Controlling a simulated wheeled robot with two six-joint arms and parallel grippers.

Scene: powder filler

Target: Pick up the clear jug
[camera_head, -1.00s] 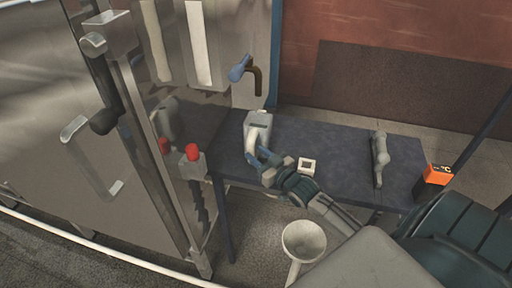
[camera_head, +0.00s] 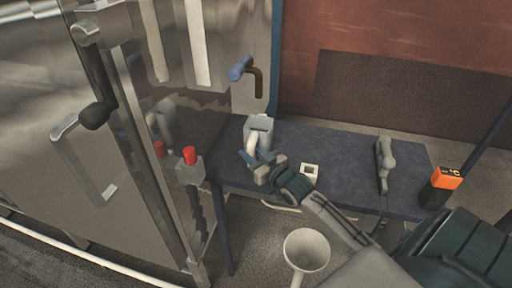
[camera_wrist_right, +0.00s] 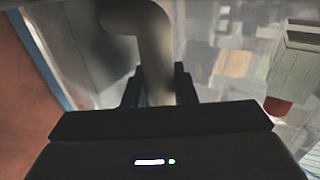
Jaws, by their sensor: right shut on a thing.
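The jug (camera_head: 259,124) is a pale grey, boxy vessel with a light curved handle, at the left end of the dark blue table. My right gripper (camera_head: 252,160) is at the handle on the jug's near side. In the right wrist view the two dark fingers (camera_wrist_right: 160,90) are shut around the pale handle (camera_wrist_right: 155,50), which bends at the top. I cannot tell whether the jug's base touches the table. My left gripper is not in view.
The dark blue table (camera_head: 345,165) also bears a small white square piece (camera_head: 310,172) and a grey handheld tool (camera_head: 384,160). An orange and black device (camera_head: 441,186) is at its right end. A white funnel (camera_head: 306,250) stands in front. A steel machine with a red button (camera_head: 189,155) is left.

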